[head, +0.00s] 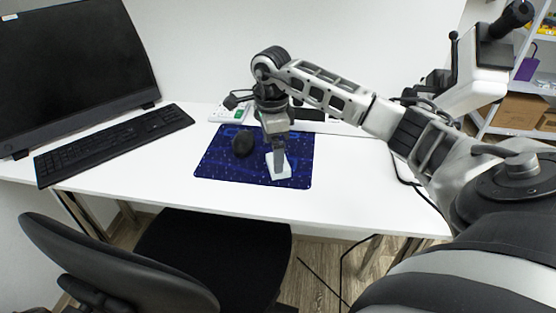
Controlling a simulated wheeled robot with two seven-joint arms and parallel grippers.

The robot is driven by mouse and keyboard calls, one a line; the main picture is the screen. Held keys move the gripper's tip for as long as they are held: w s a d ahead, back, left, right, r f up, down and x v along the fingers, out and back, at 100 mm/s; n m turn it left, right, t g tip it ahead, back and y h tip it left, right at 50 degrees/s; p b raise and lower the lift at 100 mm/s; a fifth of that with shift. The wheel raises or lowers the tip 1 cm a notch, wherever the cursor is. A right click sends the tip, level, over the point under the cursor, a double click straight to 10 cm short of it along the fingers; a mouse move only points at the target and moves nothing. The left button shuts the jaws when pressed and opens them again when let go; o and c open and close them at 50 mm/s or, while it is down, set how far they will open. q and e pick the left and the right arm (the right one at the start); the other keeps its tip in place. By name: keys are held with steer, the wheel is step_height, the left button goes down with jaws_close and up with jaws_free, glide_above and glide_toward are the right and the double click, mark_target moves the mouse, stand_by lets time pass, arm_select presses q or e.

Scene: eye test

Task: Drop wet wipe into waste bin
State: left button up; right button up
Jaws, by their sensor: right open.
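A small white wipe (284,171) lies on a dark blue patterned mat (222,169) on the white desk. My right gripper (277,160) points down over the wipe, and its fingers reach to it or just above it. I cannot tell whether they touch it. The jaws are open, and the gripper hides part of the wipe. My left gripper is not in view. I see no waste bin in this view.
A black mouse (243,143) sits on the mat, left of my gripper. A keyboard (115,142) and a monitor (72,68) are at the left of the desk (160,183). A black chair (212,250) stands in front. A white device (478,75) stands at the right.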

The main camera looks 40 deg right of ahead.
steer(key=f, duration=0.4)
steer(key=shift+w+d, duration=0.15)
steer(key=shift+d, duration=0.1)
steer(key=c, duration=1.1)
steer(key=shift+r, duration=0.55)
step_height(320, 180, up, 2)
steer(key=shift+r, duration=0.2)
steer(key=s+a+r, duration=0.6)
steer(key=s, duration=0.1)
steer(key=s+a+r, duration=0.2)
steer(key=s+r, duration=0.1)
steer(key=s, duration=0.1)
steer(key=shift+a+r, duration=0.25)
steer(key=shift+a, duration=0.15)
